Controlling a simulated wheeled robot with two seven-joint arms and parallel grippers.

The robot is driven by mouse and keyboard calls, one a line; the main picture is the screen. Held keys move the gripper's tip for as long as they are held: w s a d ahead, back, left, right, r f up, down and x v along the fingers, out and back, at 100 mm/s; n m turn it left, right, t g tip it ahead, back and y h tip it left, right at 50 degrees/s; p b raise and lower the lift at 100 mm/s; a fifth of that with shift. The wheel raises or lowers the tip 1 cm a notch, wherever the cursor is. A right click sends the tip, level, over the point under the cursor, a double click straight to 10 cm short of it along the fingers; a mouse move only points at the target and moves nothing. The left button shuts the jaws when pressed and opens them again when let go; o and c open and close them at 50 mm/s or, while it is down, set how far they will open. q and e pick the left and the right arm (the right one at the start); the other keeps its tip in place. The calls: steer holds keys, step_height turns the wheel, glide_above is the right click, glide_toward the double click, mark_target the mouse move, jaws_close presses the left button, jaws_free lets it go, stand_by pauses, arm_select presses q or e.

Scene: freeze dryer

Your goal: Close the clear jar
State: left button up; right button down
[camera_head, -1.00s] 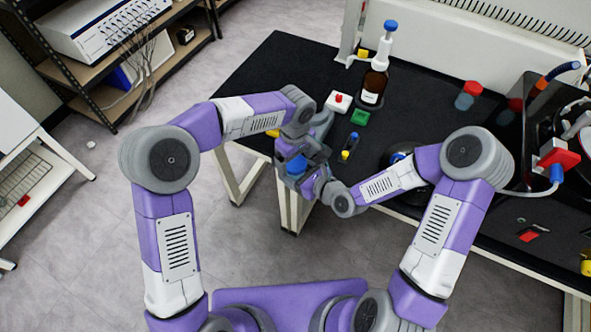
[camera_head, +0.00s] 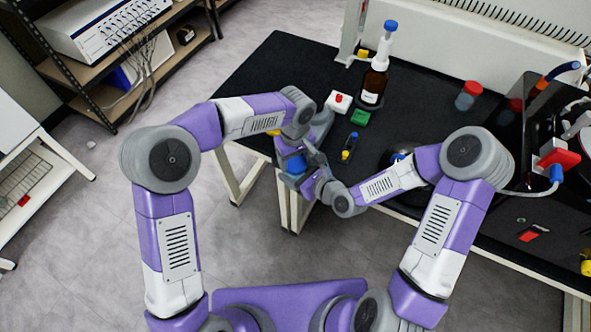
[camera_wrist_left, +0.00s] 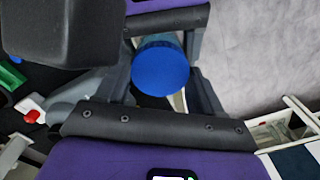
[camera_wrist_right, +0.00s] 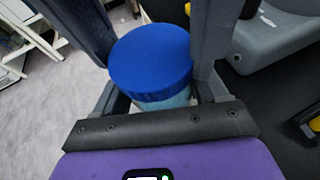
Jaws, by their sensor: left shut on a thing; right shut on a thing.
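The clear jar with its blue lid is held off the table between my two grippers, near the table's left front edge. In the head view its blue lid (camera_head: 296,164) shows partly behind the fingers. In the left wrist view the lid (camera_wrist_left: 160,70) faces the camera between the fingers. In the right wrist view the lid (camera_wrist_right: 150,58) sits on the pale blue jar body (camera_wrist_right: 168,101), with fingers on both sides. My left gripper (camera_head: 303,148) and right gripper (camera_head: 307,180) are both shut at the jar. Which fingers press the lid and which the body is partly hidden.
The black table (camera_head: 275,80) carries a brown bottle (camera_head: 373,85), a white block with a red knob (camera_head: 338,102), a green block (camera_head: 360,118), a small yellow-and-blue item (camera_head: 349,148) and a red-capped jar (camera_head: 467,96). The table's left back area is clear.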

arm_select(q)
steer(key=m, duration=0.3)
steer(key=shift+m, duration=0.4)
steer(key=o, duration=1.2)
steer(key=shift+c, duration=0.2)
steer(key=shift+r, duration=2.3)
steer(key=shift+c, duration=0.3)
steer(key=r+n, duration=0.1)
steer(key=n, duration=0.1)
steer(key=shift+r+n, duration=0.2)
steer(key=shift+n, duration=0.2)
step_height(320, 180, up, 2)
steer(key=n, duration=0.3)
steer(key=shift+n, duration=0.4)
